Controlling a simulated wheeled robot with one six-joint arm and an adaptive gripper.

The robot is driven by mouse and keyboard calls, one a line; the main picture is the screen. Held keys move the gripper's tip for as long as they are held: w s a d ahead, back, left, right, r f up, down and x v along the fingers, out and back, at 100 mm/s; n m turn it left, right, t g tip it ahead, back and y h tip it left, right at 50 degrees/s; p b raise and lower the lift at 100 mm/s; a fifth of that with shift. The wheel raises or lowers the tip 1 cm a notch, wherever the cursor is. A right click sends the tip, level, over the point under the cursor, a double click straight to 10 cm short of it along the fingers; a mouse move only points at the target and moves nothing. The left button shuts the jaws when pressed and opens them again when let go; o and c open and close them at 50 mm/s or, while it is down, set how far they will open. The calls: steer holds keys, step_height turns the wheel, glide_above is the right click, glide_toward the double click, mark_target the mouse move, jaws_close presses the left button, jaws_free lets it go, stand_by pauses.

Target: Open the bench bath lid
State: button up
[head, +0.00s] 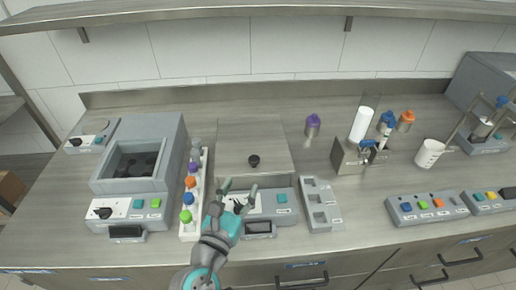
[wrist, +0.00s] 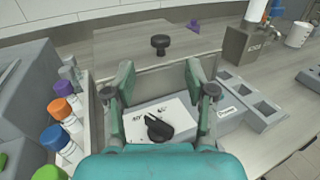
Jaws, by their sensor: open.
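The bench bath lid (head: 235,140) is a flat grey-brown plate over the middle unit, lying flat with a black knob (head: 254,160) near its front edge. In the wrist view the lid (wrist: 125,45) and its knob (wrist: 159,42) show beyond the fingers. My gripper (head: 239,187) is open and empty, above the unit's front panel and short of the knob. In the wrist view its two teal fingers (wrist: 160,78) stand apart, with the panel's black dial (wrist: 158,128) showing between them. The bath's inside is hidden.
A rack of bottles with coloured caps (head: 188,216) stands close to my gripper's left. A grey slotted block (head: 320,205) lies to the right.

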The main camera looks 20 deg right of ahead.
mark_target(252, 162)
steer(key=x, duration=1)
steer(key=shift+w+d, duration=0.25)
steer(key=shift+w, duration=0.05)
steer(key=shift+c, duration=0.2)
jaws_close()
